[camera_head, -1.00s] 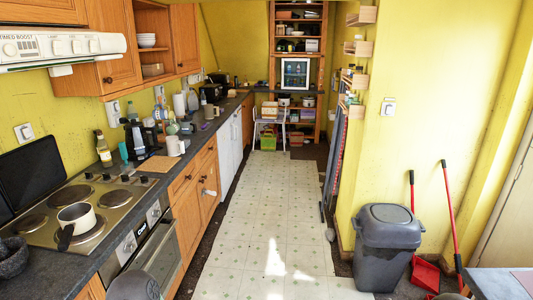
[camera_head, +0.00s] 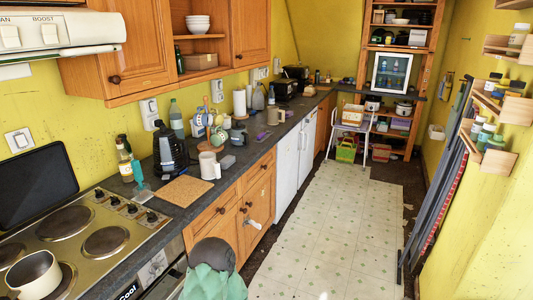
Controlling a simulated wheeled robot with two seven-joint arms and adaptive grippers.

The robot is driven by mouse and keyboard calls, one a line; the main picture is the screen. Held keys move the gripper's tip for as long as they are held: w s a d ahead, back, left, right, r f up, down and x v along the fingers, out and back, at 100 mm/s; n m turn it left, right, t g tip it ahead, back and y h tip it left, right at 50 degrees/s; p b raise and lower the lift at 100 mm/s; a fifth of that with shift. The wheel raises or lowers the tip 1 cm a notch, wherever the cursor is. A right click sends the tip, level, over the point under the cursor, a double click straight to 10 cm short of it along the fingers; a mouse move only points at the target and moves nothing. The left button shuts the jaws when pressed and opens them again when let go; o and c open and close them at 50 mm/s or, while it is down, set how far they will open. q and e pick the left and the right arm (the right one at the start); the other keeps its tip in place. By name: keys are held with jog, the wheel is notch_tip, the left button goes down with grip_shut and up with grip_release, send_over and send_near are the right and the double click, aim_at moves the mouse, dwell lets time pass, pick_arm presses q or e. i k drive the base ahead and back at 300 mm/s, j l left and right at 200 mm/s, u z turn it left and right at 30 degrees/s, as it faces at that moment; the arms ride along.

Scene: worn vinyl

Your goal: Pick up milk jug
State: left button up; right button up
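I cannot tell for certain which item is the milk jug. On the dark left counter (camera_head: 232,153), a white mug-like vessel (camera_head: 209,166) stands beside a cork mat (camera_head: 184,190). Farther back is a pale plastic bottle or jug (camera_head: 258,98) next to a white paper roll (camera_head: 240,103). All stand upright and apart from me. Neither of my grippers shows in the view.
A white pan (camera_head: 34,274) sits on the hob (camera_head: 78,226). A grey rounded thing with green cloth (camera_head: 210,272) stands at the bottom. The tiled floor (camera_head: 330,230) ahead is clear. Wall shelves (camera_head: 492,155) jut out at right.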

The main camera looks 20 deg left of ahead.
aim_at(210, 169)
jog(key=i+u, duration=0.4)
jog(key=i+l+u, duration=0.15)
jog(key=i+u, duration=0.2)
jog(key=i+l+u, duration=0.25)
jog(key=i+u, duration=0.15)
jog(key=i+l+u, duration=0.35)
